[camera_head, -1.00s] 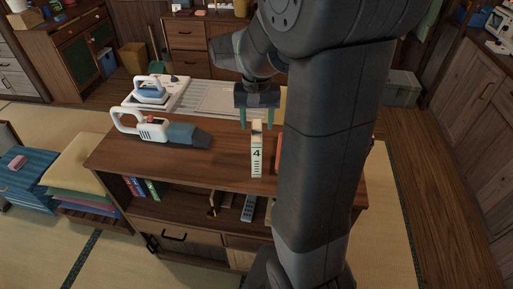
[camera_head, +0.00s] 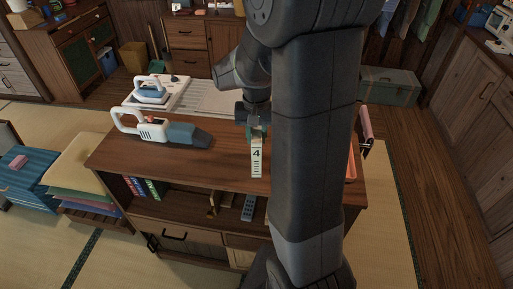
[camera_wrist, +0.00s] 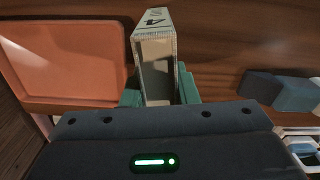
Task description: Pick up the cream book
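The cream book (camera_head: 257,158) stands upright on the wooden cabinet top (camera_head: 200,165), with a dark "4" on its spine facing the head camera. In the wrist view, the book (camera_wrist: 155,48) runs up from between my gripper's teal fingers. My gripper (camera_head: 258,133) is at the book's upper part, with one finger on each side. In the wrist view, the fingers of my gripper (camera_wrist: 160,92) lie close along both sides of the book. Whether they press on it cannot be told. The book's far top end is hidden by my gripper in the head view.
An orange tray (camera_wrist: 75,60) lies left of the book in the wrist view. Bare wood lies between vacuum and book.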

